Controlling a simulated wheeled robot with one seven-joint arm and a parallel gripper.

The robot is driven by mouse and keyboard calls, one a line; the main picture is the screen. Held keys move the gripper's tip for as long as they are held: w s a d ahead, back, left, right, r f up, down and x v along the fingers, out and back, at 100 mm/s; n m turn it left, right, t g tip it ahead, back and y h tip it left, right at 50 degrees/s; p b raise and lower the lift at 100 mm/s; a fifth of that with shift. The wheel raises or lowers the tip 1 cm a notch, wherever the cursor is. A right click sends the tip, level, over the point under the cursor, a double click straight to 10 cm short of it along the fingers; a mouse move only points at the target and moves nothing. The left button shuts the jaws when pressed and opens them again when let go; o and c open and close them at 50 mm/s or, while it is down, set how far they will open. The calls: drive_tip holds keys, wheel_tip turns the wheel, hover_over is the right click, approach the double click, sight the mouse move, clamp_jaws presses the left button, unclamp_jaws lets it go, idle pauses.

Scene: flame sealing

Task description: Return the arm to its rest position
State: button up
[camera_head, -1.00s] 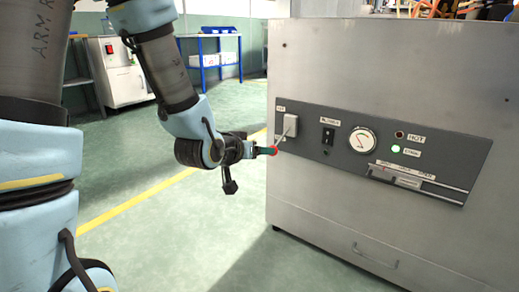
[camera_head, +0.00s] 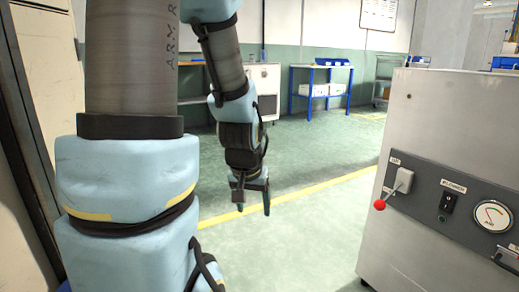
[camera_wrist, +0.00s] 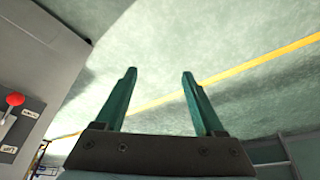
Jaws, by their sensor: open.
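My gripper (camera_head: 254,208) hangs at the end of my arm in the head view, fingers pointing down above the green floor. In the wrist view my gripper (camera_wrist: 160,78) shows two green fingers spread apart with nothing between them. It is clear of the grey metal cabinet (camera_head: 395,115), which stands to its right in the head view. The cabinet's red-knobbed lever (camera_head: 380,205) sticks out from a pale switch plate. The red knob also shows at the left of the wrist view (camera_wrist: 15,99).
The cabinet's dark panel (camera_head: 445,205) carries a switch and a round gauge (camera_head: 493,215). Blue tables (camera_head: 320,88) stand at the back. A yellow floor line (camera_head: 310,188) crosses open green floor between my arm and the cabinet.

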drive_tip(key=s+a+r+n+g+p, duration=0.2)
drive_tip(key=s+a+r+p, duration=0.1)
drive_tip(key=s+a+r, duration=0.15)
wheel_tip(320, 180, up, 36)
drive_tip(key=p, duration=3.5)
drive_tip(key=shift+a+f+y+p, duration=0.25)
drive_tip(key=shift+a+y+p, duration=0.15)
